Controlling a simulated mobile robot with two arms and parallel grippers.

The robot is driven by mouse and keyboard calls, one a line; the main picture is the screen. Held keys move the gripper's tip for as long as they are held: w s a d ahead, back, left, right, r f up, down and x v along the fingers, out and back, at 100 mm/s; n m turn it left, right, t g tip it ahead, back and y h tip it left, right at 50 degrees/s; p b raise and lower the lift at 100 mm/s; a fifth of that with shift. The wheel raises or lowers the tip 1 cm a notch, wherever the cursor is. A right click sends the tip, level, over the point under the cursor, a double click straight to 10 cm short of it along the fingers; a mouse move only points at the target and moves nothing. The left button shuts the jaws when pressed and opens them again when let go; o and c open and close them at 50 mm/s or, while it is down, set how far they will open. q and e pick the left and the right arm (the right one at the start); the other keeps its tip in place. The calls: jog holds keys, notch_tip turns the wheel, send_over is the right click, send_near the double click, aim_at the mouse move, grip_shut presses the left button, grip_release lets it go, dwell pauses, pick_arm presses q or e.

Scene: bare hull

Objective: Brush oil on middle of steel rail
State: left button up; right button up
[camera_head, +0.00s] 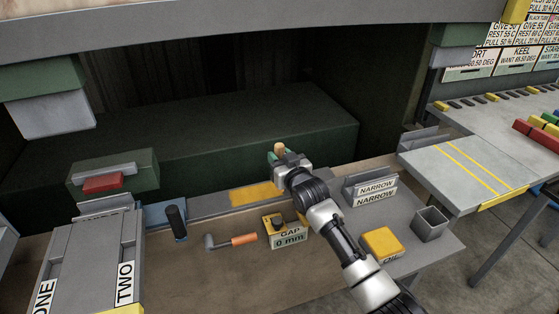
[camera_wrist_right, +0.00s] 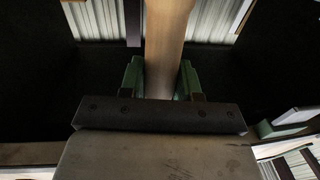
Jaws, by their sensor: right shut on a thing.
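My right gripper (camera_head: 282,157) is above the back edge of the workbench, with its arm coming in from the lower right. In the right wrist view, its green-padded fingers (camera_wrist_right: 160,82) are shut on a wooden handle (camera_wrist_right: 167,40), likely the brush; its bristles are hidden. The handle's top end (camera_head: 280,147) shows in the head view. A grey rail (camera_head: 212,207) runs along the bench's back edge, with a yellow patch (camera_head: 254,194) near its middle, below and left of the gripper. I cannot tell whether the brush touches the rail. A yellow oil pad (camera_head: 381,241) lies at the right.
A gap block (camera_head: 287,240) and an orange-handled tool (camera_head: 243,239) lie in front of the rail. A black-handled item (camera_head: 177,222) stands at left. NARROW holders (camera_head: 374,198) and a grey cup (camera_head: 430,223) are at right. A dark green ledge (camera_head: 200,140) lies behind.

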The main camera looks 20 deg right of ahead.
aim_at(279, 145)
jog(key=shift+w+r+p, duration=0.2)
jog(key=shift+r+p, duration=0.35)
jog(key=shift+r, duration=0.4)
jog(key=shift+s+r+p, duration=0.1)
jog(key=shift+r+p, duration=0.5)
jog(key=shift+r, duration=0.25)
jog(key=shift+r+p, duration=0.5)
jog(key=shift+r, duration=0.35)
pick_arm(q)
notch_tip(279, 145, up, 4)
jog(key=shift+s+r, duration=0.1)
jog(key=shift+s, duration=0.05)
